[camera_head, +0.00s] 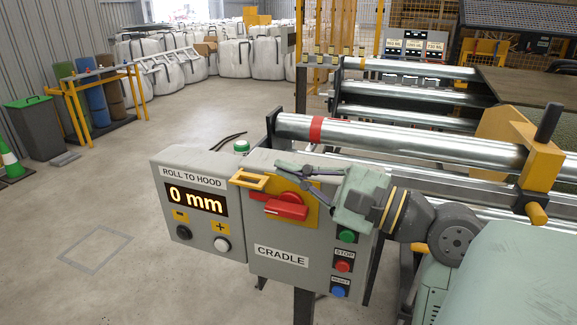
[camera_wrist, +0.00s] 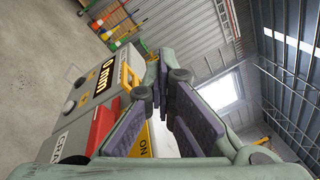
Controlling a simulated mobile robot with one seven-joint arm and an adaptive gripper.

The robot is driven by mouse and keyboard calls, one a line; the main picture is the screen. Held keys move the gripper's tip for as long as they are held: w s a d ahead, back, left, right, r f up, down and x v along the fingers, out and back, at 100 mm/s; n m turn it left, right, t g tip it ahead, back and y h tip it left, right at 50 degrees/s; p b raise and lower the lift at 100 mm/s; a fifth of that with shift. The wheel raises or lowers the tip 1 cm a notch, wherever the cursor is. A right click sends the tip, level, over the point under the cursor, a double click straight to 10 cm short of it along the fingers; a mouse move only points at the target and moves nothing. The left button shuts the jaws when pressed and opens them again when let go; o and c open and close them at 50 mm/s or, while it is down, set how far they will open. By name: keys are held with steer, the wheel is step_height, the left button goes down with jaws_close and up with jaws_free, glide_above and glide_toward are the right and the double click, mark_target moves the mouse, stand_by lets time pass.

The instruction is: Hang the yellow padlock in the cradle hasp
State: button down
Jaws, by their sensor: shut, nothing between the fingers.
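The grey cradle box (camera_head: 270,235) carries a yellow plate (camera_head: 312,211) with a red rotary handle (camera_head: 285,207). A yellow-orange bracket-like piece (camera_head: 249,180) projects at the plate's upper left; I cannot tell whether it is the hasp or part of the padlock. I see no clear padlock body or shackle. My gripper (camera_head: 282,168) is just above the red handle, fingers pointing left, shut and empty. In the wrist view the purple finger pads (camera_wrist: 165,75) stand before the box, with the red handle (camera_wrist: 103,125) and yellow plate (camera_wrist: 142,140) partly hidden behind the near finger.
A display box (camera_head: 195,200) reading 0 mm adjoins the cradle box on the left. Stop and reset buttons (camera_head: 342,267) sit below my wrist. Long steel rollers (camera_head: 400,140) lie behind, with a yellow bracket (camera_head: 540,165) at right.

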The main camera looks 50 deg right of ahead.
steer(key=s+d+m+t+y+p, duration=0.1)
steer(key=s+m+y, duration=0.3)
steer(key=s, duration=0.6)
steer(key=shift+s+d+m+t, duration=0.3)
steer(key=shift+d+m+t, duration=0.15)
steer(key=shift+m, duration=0.45)
stand_by(1.8)
steer(key=c, duration=2.4)
jaws_free()
steer(key=c, duration=1.9)
jaws_free()
steer(key=v, duration=1.2)
